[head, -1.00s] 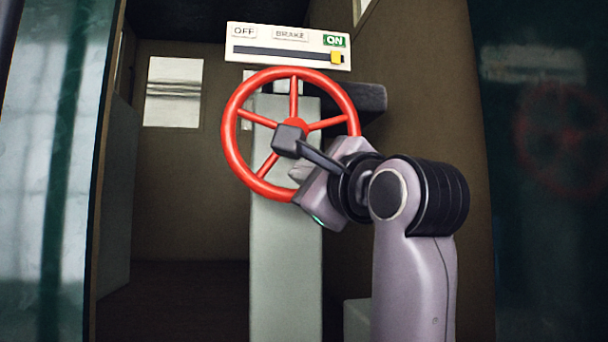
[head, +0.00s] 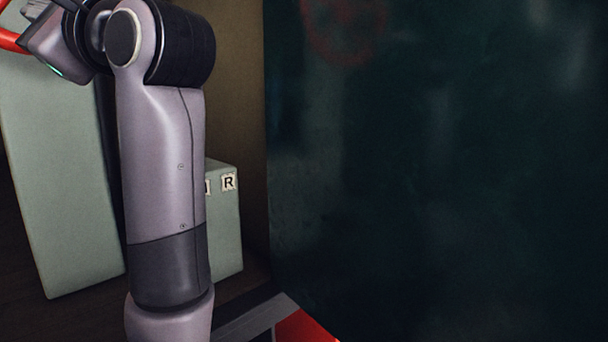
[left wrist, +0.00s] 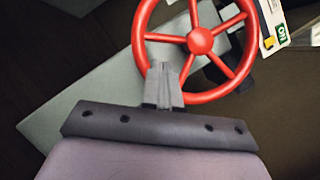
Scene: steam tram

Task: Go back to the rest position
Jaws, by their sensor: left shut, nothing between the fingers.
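My left gripper (left wrist: 163,84) shows in the left wrist view with its fingers together and nothing between them. Its grey body also shows at the top left of the head view, where the fingertips cannot be made out. The red handwheel (left wrist: 200,41) is beyond the fingers, which overlap its lower left rim in the picture; I cannot tell whether they touch it. Only a bit of the wheel's rim (head: 10,40) shows in the head view. My right gripper is not in view.
The wheel's pale column (head: 60,190) stands at the left. A low pale box (head: 226,220) marked R is behind my arm. A dark, reflective panel (head: 430,170) fills the right. The white brake panel (left wrist: 268,22) has its yellow knob (left wrist: 269,42) by the ON mark.

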